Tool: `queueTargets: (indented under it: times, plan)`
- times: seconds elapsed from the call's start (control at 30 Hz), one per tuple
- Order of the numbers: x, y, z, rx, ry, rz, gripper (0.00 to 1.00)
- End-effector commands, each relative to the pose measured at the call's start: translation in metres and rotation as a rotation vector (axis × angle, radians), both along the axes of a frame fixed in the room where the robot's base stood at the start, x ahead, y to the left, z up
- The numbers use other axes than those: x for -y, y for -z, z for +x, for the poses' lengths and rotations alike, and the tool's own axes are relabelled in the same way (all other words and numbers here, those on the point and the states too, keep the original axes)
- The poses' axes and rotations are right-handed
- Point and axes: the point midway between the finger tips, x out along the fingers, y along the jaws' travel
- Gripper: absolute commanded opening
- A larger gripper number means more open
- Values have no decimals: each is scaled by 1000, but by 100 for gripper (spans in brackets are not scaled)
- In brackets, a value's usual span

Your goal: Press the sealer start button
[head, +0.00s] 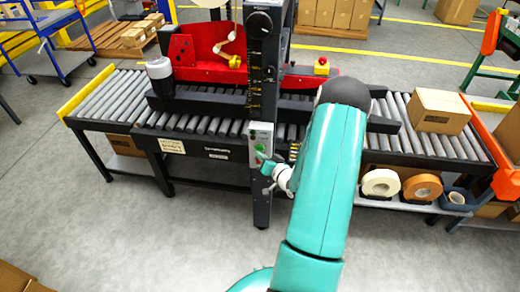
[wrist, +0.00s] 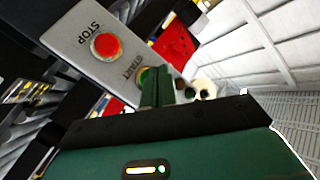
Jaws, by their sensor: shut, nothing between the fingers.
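The sealer's grey control box (head: 259,134) is mounted on the dark upright post of the machine. In the wrist view its panel (wrist: 75,38) carries a red button (wrist: 105,46) labelled STOP and a green button (wrist: 143,75) labelled START. My gripper (wrist: 157,84) is shut and empty. Its fingertips lie over part of the START button and hide some of it. I cannot tell whether they touch it. In the head view my gripper (head: 267,166) is at the lower part of the control box, with my teal arm reaching in from the right.
The roller conveyor (head: 210,124) runs across behind the box, with the red sealer (head: 207,45) above it. A carton (head: 438,110) sits on the rollers at right. Tape rolls (head: 380,183) lie on the lower shelf.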

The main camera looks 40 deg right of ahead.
Motion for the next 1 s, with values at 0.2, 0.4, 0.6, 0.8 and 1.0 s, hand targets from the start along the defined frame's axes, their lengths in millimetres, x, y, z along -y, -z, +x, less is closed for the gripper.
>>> queueTargets:
  times: [0.2,0.4,0.6,0.8,1.0]
  plan:
    - [0,0,0,0,0,0,0]
    - [1,0,1,0,0,0,0]
    - [6,0,5,1,1,0,0]
    - [7,0,6,0,0,0,0]
    - [7,0,6,0,0,0,0]
